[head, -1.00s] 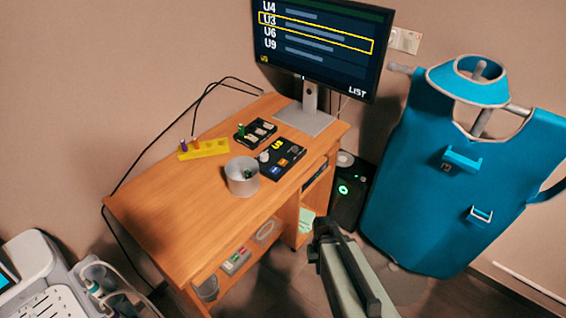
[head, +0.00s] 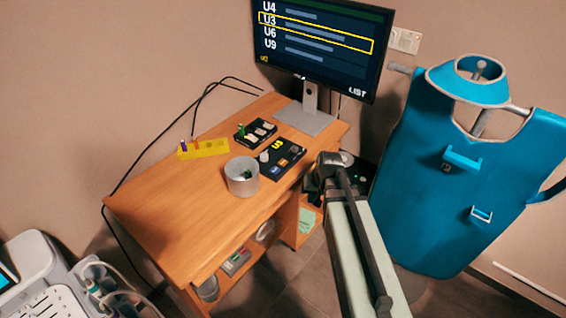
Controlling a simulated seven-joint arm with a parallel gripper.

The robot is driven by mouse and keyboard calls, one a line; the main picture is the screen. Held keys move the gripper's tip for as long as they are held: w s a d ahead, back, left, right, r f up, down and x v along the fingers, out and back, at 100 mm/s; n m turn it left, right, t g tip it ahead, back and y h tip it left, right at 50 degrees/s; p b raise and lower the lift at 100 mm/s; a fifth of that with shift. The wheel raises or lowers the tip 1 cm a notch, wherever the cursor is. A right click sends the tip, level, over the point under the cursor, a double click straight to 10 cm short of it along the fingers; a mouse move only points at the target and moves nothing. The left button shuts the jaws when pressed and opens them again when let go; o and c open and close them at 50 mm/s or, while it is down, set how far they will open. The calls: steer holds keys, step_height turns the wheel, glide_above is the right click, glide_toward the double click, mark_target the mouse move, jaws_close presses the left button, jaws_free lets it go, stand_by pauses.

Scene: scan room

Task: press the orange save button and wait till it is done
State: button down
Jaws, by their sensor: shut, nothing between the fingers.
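A black control panel (head: 270,172) lies on the wooden desk below the monitor. It has a yellow display, a pale knob (head: 264,157) and a row of small coloured buttons, with an orange button (head: 283,163) among them. My gripper (head: 313,186) is at the desk's right edge, to the right of the panel and apart from it. It is shut and empty; its fingertips are small and dark here. The monitor (head: 320,45) shows a list of U4, U3, U6 and U9, with a yellow frame around U3 and the word LIST.
A grey cup (head: 242,178) stands just left of the panel. A black tray (head: 250,138) with small items lies behind it, and a yellow rack (head: 204,149) with coloured pegs is further left. A blue apron (head: 465,190) hangs at right. The desk's front left is clear.

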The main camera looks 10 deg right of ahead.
steer(key=w+a+r+m+t+y, duration=0.15)
steer(key=w+r, duration=0.25)
steer(key=r, duration=0.4)
steer(key=w+a+r+m+t+y, duration=0.15)
steer(key=w+r, duration=0.25)
steer(key=r, duration=0.4)
step_height(320, 180, up, 5)
steer(key=m+y, duration=0.3)
steer(key=m, duration=0.6)
glide_above(285, 163)
steer(key=shift+s+r+m, duration=0.1)
steer(key=shift+r+m, duration=0.1)
steer(key=shift+m, duration=0.9)
steer(key=shift+f, duration=0.1)
steer(key=shift+f, duration=4.3)
